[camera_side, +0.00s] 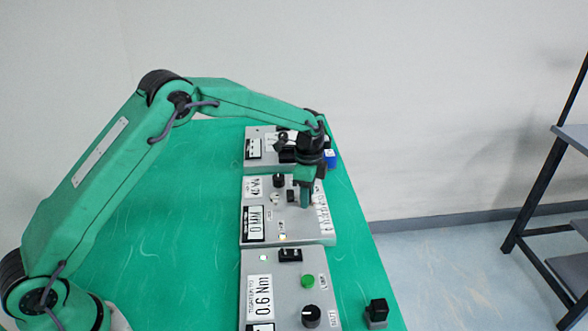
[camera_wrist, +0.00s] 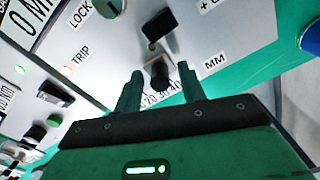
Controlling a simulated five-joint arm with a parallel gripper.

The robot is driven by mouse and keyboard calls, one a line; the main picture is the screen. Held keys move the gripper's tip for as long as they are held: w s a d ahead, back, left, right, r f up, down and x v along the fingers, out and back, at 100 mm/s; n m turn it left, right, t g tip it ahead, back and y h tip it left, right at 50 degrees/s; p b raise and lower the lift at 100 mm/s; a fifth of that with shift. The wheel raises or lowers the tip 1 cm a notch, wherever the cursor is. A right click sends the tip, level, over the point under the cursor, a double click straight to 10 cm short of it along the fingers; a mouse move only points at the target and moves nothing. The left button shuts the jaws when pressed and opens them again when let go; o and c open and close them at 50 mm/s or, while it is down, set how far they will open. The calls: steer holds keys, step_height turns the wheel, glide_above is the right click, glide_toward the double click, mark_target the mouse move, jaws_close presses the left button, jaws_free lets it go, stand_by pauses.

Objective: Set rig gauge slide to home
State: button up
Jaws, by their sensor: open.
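The grey gauge panel (camera_side: 258,183) is the middle one in the row in the side view; its face (camera_wrist: 120,65) fills much of the wrist view. A small black slide knob (camera_wrist: 158,74) stands by the scale. My gripper (camera_wrist: 160,72) is open, with one finger on each side of the knob in the picture; contact cannot be told. In the side view my gripper (camera_side: 306,200) hides the knob.
A black toggle (camera_wrist: 158,25), a round knob (camera_wrist: 108,7) and a TRIP light (camera_wrist: 69,70) sit near the slide. A second panel (camera_side: 258,262) marked 0.6 Nm lies in front, and another panel (camera_side: 255,161) behind.

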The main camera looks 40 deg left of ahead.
jaws_close()
steer(key=shift+d, duration=0.1)
steer(key=s+d, duration=0.7)
steer(key=shift+s, duration=0.15)
stand_by(0.3)
steer(key=shift+c, duration=0.4)
jaws_free()
steer(key=shift+d, duration=0.1)
steer(key=shift+o, duration=0.4)
steer(key=shift+r, duration=0.15)
